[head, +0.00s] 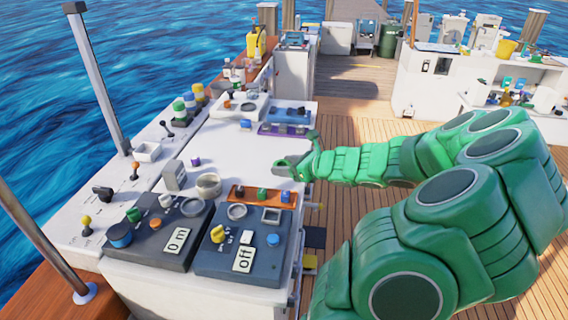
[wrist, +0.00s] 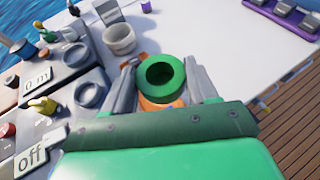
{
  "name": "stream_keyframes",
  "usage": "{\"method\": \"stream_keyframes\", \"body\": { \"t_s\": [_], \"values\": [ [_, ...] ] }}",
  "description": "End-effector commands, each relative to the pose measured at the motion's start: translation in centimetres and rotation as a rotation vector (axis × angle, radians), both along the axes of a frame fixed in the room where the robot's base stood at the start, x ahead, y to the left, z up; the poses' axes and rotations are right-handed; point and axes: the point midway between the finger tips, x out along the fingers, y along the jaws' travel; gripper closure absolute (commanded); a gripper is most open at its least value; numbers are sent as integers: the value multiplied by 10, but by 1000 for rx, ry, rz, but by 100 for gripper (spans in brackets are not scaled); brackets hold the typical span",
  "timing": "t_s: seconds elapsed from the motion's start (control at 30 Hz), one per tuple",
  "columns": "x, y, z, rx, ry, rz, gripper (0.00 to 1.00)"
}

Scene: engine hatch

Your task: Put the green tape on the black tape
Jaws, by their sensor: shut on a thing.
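The green tape (wrist: 148,82) is a thick green ring in the wrist view. My gripper (wrist: 158,82) is shut on it, with one grey finger on each side. In the head view my gripper (head: 293,168) is over the right part of the white counter, and the tape cannot be told apart from the green hand there. I cannot pick out a black tape with certainty in either view. A pale grey ring-shaped roll (head: 208,185) stands on the counter left of my gripper and also shows in the wrist view (wrist: 119,39).
An orange strip with small knobs (head: 262,195) lies nearer the camera than my gripper. Dark control panels (head: 240,262) fill the counter's near end. A purple tray (head: 283,130) lies beyond my gripper. The white counter (head: 240,150) between is mostly clear.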

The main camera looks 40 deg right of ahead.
Motion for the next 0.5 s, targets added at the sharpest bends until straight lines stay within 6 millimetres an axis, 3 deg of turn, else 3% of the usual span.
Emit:
{"method": "stream_keyframes", "body": {
  "t_s": [0.2,0.5],
  "values": [
    [-18,10,9,1,0,2,72],
    [-25,14,13,-1,1,0,72]
  ]
}}
